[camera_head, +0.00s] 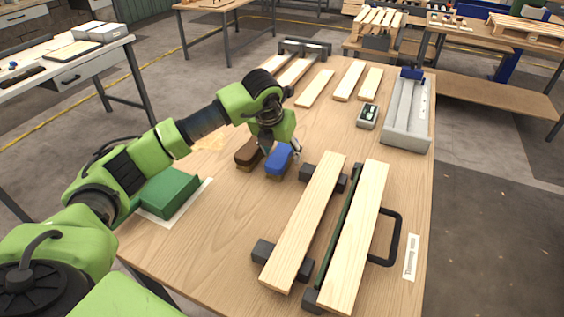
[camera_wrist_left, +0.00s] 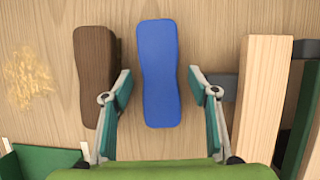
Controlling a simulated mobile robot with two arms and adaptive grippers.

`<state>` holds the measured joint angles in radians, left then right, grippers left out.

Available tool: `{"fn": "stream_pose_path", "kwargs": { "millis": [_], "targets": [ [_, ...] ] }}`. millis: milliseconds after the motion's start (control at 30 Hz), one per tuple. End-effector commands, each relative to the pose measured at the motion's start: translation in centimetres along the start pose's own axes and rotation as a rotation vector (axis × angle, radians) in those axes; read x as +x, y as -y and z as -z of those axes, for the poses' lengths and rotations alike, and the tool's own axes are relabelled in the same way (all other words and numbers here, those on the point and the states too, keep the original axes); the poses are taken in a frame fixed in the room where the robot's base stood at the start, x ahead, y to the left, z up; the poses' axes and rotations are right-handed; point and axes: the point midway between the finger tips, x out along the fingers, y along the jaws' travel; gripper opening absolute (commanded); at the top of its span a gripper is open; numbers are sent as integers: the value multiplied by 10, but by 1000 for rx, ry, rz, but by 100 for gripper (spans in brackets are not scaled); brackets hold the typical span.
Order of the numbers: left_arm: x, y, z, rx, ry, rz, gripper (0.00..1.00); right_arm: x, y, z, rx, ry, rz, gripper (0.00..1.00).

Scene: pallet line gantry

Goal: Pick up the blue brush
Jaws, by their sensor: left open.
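The blue brush (camera_head: 279,160) lies on the wooden table, right of a brown brush (camera_head: 249,152). In the left wrist view the blue brush (camera_wrist_left: 159,72) lies lengthwise between the fingers, with a gap on both sides. The brown brush (camera_wrist_left: 96,75) is close to its left, and the left finger's tip is near the brown brush's edge. My left gripper (camera_head: 279,150) is above the blue brush, open and empty; it also shows in the left wrist view (camera_wrist_left: 160,85). How high it is above the table is hard to tell. My right gripper is not in view.
Two long planks (camera_head: 318,210) rest on dark clamp blocks right of the brushes. A green box (camera_head: 168,192) stands at the left, and sawdust (camera_wrist_left: 27,78) lies left of the brown brush. A grey tray (camera_head: 407,112) and several short boards are farther back.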

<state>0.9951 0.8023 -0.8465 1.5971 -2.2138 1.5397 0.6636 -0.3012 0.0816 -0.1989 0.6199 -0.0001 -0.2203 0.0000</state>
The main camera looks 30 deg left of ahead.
Motion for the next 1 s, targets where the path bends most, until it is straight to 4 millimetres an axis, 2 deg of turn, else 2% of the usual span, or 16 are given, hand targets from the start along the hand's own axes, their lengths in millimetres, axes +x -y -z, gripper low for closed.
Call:
{"fn": "stream_pose_path", "kwargs": {
  "millis": [33, 100, 367, 533, 867, 1000],
  "targets": [
    [14, 0, 2, 0, -1, 1, 54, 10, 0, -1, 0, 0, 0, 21],
    [21, 0, 2, 0, 0, 0, 54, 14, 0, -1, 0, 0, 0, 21],
    [22, 0, 0, 0, 2, 0, 54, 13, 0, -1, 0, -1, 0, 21],
    [21, 0, 0, 0, 1, 0, 10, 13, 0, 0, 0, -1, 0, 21],
    [20, 0, 0, 0, 2, 0, 9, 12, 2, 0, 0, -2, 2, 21],
    [13, 0, -4, 0, 3, 0, 9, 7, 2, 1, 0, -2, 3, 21]
  ]
}}
